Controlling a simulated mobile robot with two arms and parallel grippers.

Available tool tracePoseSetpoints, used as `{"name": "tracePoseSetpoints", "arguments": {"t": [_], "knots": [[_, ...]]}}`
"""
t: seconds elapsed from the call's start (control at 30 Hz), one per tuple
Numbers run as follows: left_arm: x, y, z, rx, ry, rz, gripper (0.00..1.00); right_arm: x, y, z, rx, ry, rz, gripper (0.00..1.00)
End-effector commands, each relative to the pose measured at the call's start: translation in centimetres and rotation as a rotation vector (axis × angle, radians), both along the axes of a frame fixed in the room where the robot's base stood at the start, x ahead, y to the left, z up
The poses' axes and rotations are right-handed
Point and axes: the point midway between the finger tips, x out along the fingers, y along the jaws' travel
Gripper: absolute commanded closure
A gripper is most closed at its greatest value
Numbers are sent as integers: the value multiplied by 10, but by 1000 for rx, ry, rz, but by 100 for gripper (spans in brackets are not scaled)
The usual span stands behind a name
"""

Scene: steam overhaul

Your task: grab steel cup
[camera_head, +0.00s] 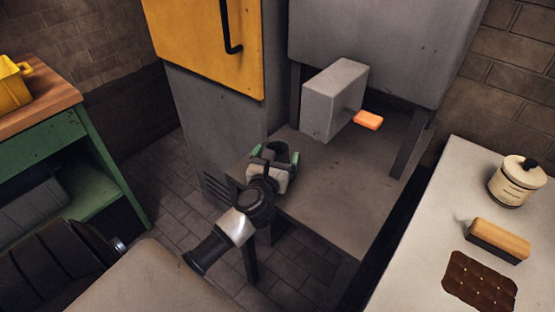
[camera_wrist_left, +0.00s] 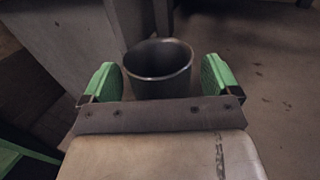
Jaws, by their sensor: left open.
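The steel cup (camera_wrist_left: 160,62) is a dark grey, open-topped cup standing upright on the grey table. In the left wrist view it sits between the two green fingertips of my left gripper (camera_wrist_left: 160,82), with a visible gap on each side. In the head view the cup (camera_head: 278,150) shows just beyond the left gripper (camera_head: 274,159), which hides its lower part. The left gripper is open, with its fingers on either side of the cup. My right gripper is not in either view.
The grey table (camera_head: 340,190) holds a grey box (camera_head: 330,105) and an orange block (camera_head: 368,120). A cabinet with a yellow door (camera_head: 205,45) stands close behind the cup. A white counter (camera_head: 420,240) at right holds a jar (camera_head: 517,182) and a brush (camera_head: 498,240).

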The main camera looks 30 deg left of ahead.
Motion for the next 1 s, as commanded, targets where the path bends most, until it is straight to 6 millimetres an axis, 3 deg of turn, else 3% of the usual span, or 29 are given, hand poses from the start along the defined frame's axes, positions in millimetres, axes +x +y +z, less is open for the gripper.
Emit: {"name": "tracePoseSetpoints", "arguments": {"t": [0.33,0.7,1.0], "knots": [[9,3,0,0,1,-2,9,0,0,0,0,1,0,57],[9,2,0,0,0,-2,64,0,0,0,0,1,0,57],[9,3,3,-1,-1,-1,64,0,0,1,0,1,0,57]]}}
